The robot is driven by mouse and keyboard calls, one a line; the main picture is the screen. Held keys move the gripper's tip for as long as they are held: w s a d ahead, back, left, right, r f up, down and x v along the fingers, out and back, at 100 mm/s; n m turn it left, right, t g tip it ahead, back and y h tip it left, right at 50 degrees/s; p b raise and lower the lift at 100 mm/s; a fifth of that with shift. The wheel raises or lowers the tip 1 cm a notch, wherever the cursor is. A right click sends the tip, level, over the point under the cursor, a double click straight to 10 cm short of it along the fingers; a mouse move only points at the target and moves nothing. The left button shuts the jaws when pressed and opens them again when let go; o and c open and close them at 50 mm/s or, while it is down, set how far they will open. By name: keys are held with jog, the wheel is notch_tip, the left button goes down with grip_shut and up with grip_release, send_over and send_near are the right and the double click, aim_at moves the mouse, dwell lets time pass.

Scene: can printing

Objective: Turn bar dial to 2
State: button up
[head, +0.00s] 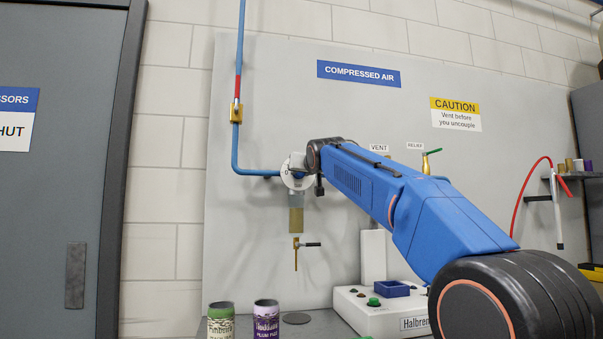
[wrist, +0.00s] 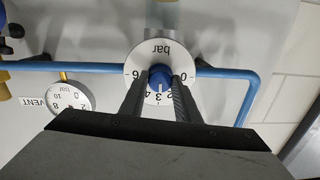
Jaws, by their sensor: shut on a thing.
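The bar dial (wrist: 160,50) is a round white plate with a blue knob (wrist: 160,75) at its centre, seen upside down in the wrist view. Numbers 0, 2, 3, 4 and 6 show around it. A white mark on the knob points down the picture, about at the 3. My gripper (wrist: 160,82) is shut on the knob, one dark finger on each side; the fingers cover parts of the plate. In the head view the dial (head: 287,181) shows at the end of my blue arm, which hides its right part and my gripper.
A blue air pipe (head: 237,152) runs down the panel to the dial. Below the dial hang a filter bowl (head: 296,215) and a drain valve (head: 296,252). A round gauge (wrist: 70,97) sits beside the dial. Two cans (head: 266,318) and a white machine (head: 350,300) stand below.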

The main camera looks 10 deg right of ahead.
jog(key=n, duration=0.4)
jog(key=shift+n, duration=0.4)
dwell(0.4)
jog(key=o, duration=1)
jog(key=shift+o, duration=0.2)
jog(key=s, duration=1.7)
jog(key=shift+s+d+r, duration=0.15)
jog(key=shift+s+r, duration=0.05)
jog(key=shift+r, duration=0.05)
